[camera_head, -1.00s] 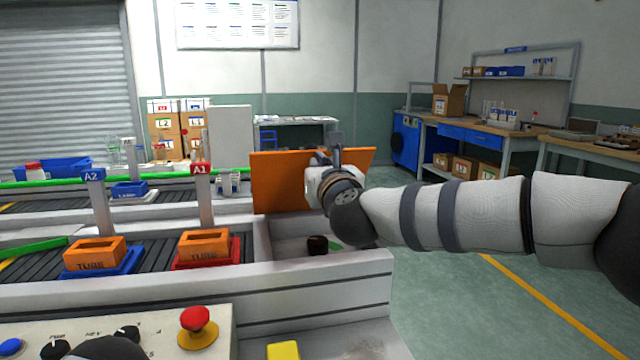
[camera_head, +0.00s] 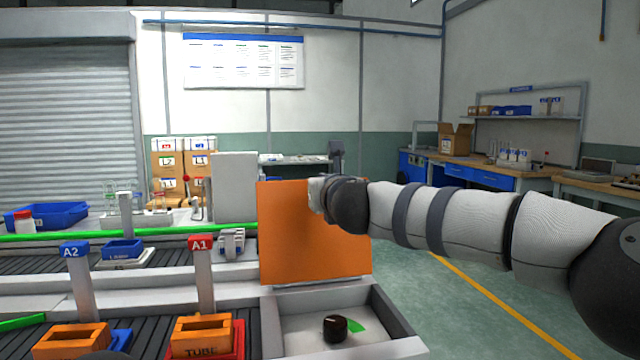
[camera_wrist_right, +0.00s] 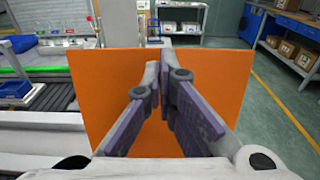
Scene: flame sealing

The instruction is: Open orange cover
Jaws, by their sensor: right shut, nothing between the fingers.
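The orange cover (camera_head: 300,240) stands upright at the back edge of a light grey bin (camera_head: 385,325), and the bin is open below it. The cover also fills the middle of the right wrist view (camera_wrist_right: 105,95). My right gripper (camera_wrist_right: 160,60) is shut and empty at the cover's upper part. In the head view my right wrist hides the cover's upper right part, and the fingers are mostly hidden there. Whether the fingers touch the cover I cannot tell. My left gripper does not show clearly in either view.
A dark round object (camera_head: 335,329) and a green patch lie in the bin. Orange tube boxes (camera_head: 201,335) sit in trays left of the bin, near the A1 post (camera_head: 203,275). Open floor (camera_head: 470,270) lies to the right.

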